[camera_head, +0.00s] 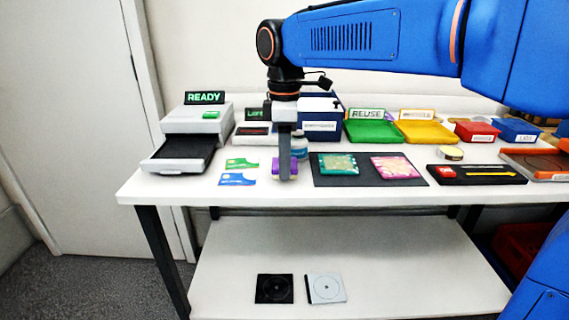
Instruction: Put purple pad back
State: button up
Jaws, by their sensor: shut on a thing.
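The purple pad (276,166) is at the front left-middle of the white table. My gripper (285,177) points straight down there and is shut on it. The gripper's grey finger hides the middle of the pad, and purple shows on both sides of it. I cannot tell whether the pad touches the table or is held just above it.
Blue and green cards (237,180) lie left of the gripper. A dark mat (365,181) with green and pink pads is to the right. A machine marked READY (196,124) stands at the left; green (372,132) and yellow (426,131) trays stand behind. Two square items lie on the lower shelf (400,287).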

jog(key=shift+f, duration=0.6)
jog(key=o, duration=1.3)
jog(key=shift+f, duration=0.1)
notch_tip(320, 180, up, 12)
jog(key=shift+s, duration=0.15)
